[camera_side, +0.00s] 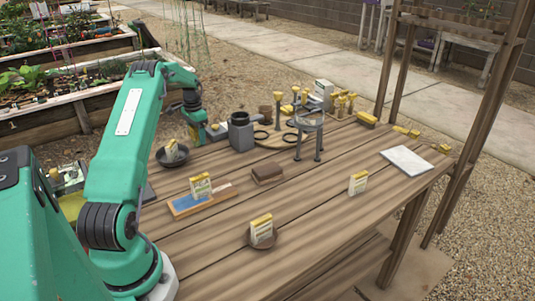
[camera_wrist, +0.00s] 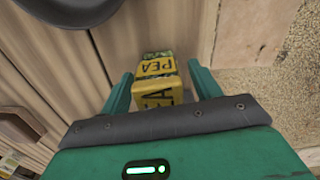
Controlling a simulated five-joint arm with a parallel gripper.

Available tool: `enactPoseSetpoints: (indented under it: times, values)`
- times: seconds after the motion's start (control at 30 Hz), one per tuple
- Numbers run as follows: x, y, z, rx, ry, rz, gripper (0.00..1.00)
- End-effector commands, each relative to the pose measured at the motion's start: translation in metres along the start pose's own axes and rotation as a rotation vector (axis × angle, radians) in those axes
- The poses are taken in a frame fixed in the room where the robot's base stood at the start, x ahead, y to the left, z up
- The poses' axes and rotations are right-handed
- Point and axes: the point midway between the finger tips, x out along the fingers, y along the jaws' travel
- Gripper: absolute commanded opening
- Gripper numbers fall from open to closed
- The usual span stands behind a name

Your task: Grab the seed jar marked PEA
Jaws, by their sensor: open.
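In the wrist view, the seed jar marked PEA (camera_wrist: 156,68) has a yellow top with dark letters and a bit of green at its far end. It stands on the wooden table between the two fingers of my gripper (camera_wrist: 160,80). The fingers are open, one on each side, with a gap visible at the far end. The jar's lower part is hidden. In the side view my gripper (camera_side: 196,138) points down at the far left edge of the table, and I cannot make out the PEA jar there.
A dark bowl (camera_side: 160,159) holds one yellow-topped packet. The front right tabletop is mostly clear.

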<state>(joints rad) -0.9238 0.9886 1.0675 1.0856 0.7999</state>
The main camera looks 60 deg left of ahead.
Motion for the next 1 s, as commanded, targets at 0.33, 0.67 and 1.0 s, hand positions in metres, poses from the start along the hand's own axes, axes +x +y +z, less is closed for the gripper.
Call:
enactPoseSetpoints:
  times: [0.33, 0.67, 1.0]
  values:
    - [0.0111, 0.0001, 0.0000, 0.000, 0.000, 0.000, 0.63]
    - [0.0107, 0.0001, 0.0000, 0.000, 0.000, 0.000, 0.61]
    - [0.0102, 0.0000, -0.0001, 0.000, 0.001, -0.001, 0.12]
